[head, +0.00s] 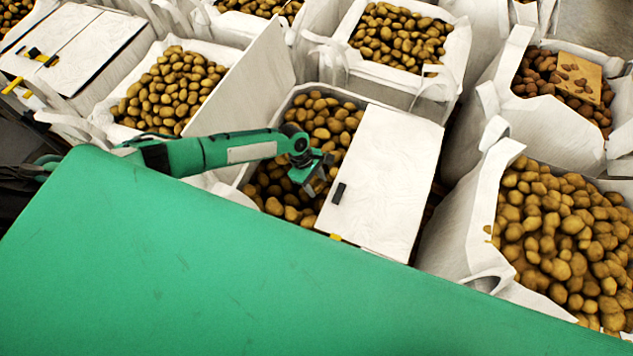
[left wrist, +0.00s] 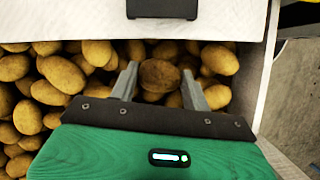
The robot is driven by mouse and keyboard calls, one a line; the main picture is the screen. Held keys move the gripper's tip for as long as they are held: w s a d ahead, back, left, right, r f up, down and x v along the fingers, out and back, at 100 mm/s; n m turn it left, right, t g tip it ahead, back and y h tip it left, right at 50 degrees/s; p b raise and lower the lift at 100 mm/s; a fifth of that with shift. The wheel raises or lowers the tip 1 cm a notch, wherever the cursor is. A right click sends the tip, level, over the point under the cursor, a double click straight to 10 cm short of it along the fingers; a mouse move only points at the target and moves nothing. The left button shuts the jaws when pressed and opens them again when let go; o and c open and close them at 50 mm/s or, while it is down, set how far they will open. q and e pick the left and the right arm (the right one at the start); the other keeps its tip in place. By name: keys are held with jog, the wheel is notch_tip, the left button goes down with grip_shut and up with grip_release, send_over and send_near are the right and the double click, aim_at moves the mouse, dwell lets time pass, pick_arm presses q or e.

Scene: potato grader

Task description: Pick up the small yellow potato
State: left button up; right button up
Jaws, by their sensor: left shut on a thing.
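My left gripper (head: 315,182) reaches down into the middle white box of potatoes, beside its white lid panel. In the left wrist view my left gripper (left wrist: 160,80) has its two grey fingers on either side of a brownish-yellow potato (left wrist: 159,75) and is shut on it. Other potatoes lie close around and under it, so I cannot tell whether it is lifted clear. In the head view the gripper hides the held potato. My right gripper is not in view.
The white lid panel (head: 385,180) with a black handle (head: 339,193) covers the right part of the box. More potato bags stand around, one large bag (head: 469,222) at the right. A green surface (head: 200,270) fills the foreground.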

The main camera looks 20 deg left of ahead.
aim_at(315, 183)
pick_arm(q)
notch_tip(315, 183, up, 6)
jog(key=p, duration=0.4)
jog(key=shift+r, duration=0.15)
jog(key=shift+a+r, duration=0.1)
jog(key=shift+r, duration=1.25)
